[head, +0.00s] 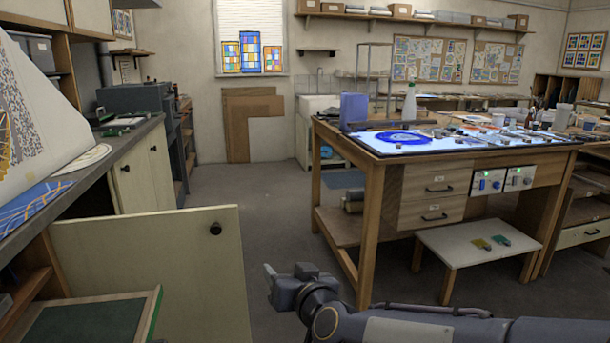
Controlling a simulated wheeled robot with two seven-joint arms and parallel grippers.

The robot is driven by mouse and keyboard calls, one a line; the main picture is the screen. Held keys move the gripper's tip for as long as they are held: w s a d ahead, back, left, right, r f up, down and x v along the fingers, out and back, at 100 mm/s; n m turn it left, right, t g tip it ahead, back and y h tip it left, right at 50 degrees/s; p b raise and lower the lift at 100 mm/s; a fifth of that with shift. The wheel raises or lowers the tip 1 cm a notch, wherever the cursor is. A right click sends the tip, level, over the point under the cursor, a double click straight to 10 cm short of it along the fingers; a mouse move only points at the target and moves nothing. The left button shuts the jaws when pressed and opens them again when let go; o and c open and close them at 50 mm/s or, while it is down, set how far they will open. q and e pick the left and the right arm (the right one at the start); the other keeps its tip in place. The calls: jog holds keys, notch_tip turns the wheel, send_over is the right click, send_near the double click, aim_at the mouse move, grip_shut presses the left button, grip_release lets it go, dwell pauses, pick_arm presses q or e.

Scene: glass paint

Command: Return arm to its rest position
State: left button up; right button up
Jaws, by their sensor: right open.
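My right arm (420,327) comes in from the lower right and lies low across the front of the view. My right gripper (287,270) is at its end, pointing up and left, with its fingers apart and nothing between them. It is in open air, between an open cabinet door (150,272) on the left and the wooden light table on the right. It appears apart from both. My left gripper is not in view.
The light table (372,170) holds a blue glass piece (404,138), a bottle (409,102) and a blue container (354,108). A low bench (455,246) stands before it. A counter (120,140) runs along the left. The floor (240,185) between is clear.

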jog(key=s+d+g, duration=0.2)
jog(key=s+d, duration=0.3)
jog(key=d, duration=0.5)
jog(key=s+d+f+m+g+h, duration=0.1)
jog(key=s+d+f+g, duration=0.1)
jog(key=s+d+f, duration=0.45)
jog(key=s+d+f+m+g+h, duration=0.1)
jog(key=s+d+m+g, duration=0.15)
jog(key=s, duration=0.75)
jog(key=s+d+f+m+g+h, duration=0.15)
jog(key=s+d+f, duration=0.3)
jog(key=s, duration=0.45)
notch_tip(320, 180, up, 17)
jog(key=n+p, duration=0.1)
jog(key=p, duration=1.5)
jog(key=shift+w+d, duration=0.3)
jog(key=shift+d, duration=0.05)
jog(key=shift+y, duration=0.25)
